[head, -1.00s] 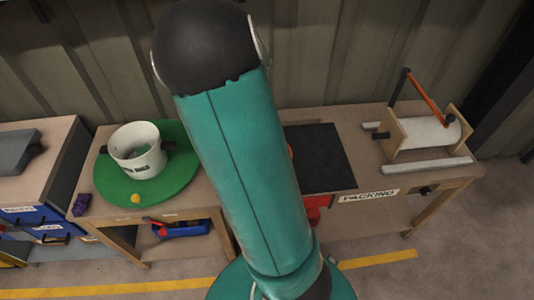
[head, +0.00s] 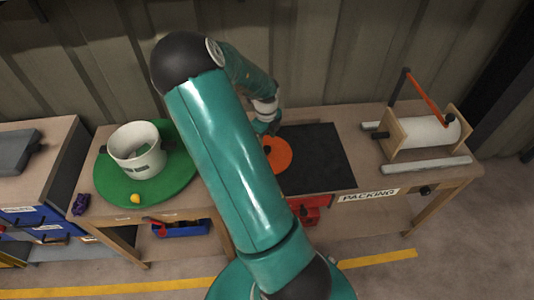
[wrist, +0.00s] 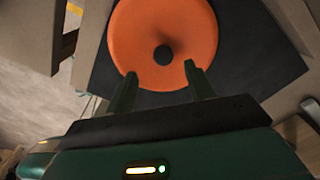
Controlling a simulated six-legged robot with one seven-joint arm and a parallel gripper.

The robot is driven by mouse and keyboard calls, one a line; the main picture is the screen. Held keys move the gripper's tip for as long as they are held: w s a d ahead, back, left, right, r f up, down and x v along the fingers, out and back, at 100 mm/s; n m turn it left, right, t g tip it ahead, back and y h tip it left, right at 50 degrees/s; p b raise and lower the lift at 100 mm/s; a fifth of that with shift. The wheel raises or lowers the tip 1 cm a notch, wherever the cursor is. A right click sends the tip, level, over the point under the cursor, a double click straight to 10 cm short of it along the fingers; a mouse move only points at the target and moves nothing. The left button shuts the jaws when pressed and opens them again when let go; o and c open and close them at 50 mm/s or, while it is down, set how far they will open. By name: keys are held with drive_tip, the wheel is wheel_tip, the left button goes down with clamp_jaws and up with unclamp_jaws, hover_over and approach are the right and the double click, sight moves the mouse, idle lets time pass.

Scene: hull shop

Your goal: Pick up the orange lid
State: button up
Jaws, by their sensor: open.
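The orange lid (head: 280,155) is a flat disc lying on a black mat (head: 325,160) on the packing bench; its left part is hidden behind my arm in the head view. In the wrist view the lid (wrist: 190,25) shows nearly whole, with a small dark knob (wrist: 163,55) at its middle. My gripper (wrist: 159,82) is open and empty. Its two green fingers are spread, one to each side below the knob in the picture, with their tips over the lid. Whether the fingertips touch the lid I cannot tell.
A white bucket (head: 137,150) stands on a green round board (head: 170,185) at the left, with a small yellow thing (head: 135,199) and a purple item (head: 81,204) nearby. A paper roll on a wooden stand (head: 425,133) is at the right.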

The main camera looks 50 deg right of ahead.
sight(267, 148)
drive_tip(key=f, duration=0.5)
drive_tip(key=shift+w+d+f, duration=0.1)
drive_tip(key=shift+d, duration=0.15)
drive_tip(key=shift+c, duration=0.4)
drive_tip(key=c, duration=1)
